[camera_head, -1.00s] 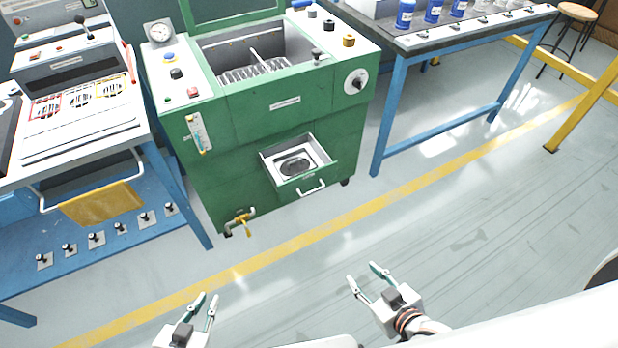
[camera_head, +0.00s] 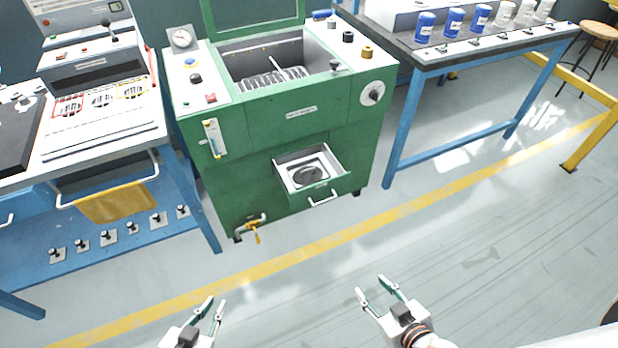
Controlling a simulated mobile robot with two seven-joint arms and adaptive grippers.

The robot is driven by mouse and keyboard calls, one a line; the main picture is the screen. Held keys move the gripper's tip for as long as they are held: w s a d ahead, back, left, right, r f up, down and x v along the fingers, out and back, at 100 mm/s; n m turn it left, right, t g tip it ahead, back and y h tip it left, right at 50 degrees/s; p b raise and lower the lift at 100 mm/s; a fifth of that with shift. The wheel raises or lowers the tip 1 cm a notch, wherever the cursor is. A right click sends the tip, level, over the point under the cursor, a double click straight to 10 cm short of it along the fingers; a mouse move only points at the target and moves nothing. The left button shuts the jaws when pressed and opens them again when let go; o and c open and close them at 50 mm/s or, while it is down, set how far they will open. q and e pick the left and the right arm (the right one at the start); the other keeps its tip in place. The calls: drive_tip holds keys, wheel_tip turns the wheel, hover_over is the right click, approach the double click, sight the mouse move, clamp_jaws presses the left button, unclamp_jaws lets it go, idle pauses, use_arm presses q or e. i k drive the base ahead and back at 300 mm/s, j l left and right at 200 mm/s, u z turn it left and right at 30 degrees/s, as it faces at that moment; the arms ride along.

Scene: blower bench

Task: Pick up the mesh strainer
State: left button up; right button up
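The mesh strainer (camera_head: 308,175) looks like a dark round disc and lies in the open drawer (camera_head: 290,184) low on the front of the green machine (camera_head: 290,128). Its mesh is too small to make out. My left gripper (camera_head: 213,310) is at the bottom of the view, below and left of the drawer, with its fingers apart and nothing between them. My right gripper (camera_head: 375,288) is below and right of the drawer, also open and empty. Both grippers are well apart from the drawer.
A blue bench with a control panel (camera_head: 100,122) stands left, with a yellow cloth (camera_head: 117,202) on its rail. A blue table (camera_head: 470,58) with blue and white containers stands right. A yellow valve (camera_head: 254,232) juts from the machine's lower left. The floor (camera_head: 300,275) before the machine is clear.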

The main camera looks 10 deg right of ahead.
sight(308, 173)
drive_tip(key=i+l+u, duration=0.1)
drive_tip(key=l, duration=0.35)
drive_tip(key=i+l+u, duration=0.15)
drive_tip(key=l, duration=0.35)
drive_tip(key=i+l+u, duration=0.1)
drive_tip(key=l, duration=0.35)
drive_tip(key=i+l+u, duration=0.1)
drive_tip(key=l, duration=0.2)
drive_tip(key=i+l, duration=0.1)
drive_tip(key=l, duration=0.2)
drive_tip(key=i+l+u, duration=0.15)
drive_tip(key=l, duration=0.2)
drive_tip(key=i+l, duration=0.3)
drive_tip(key=u, duration=0.05)
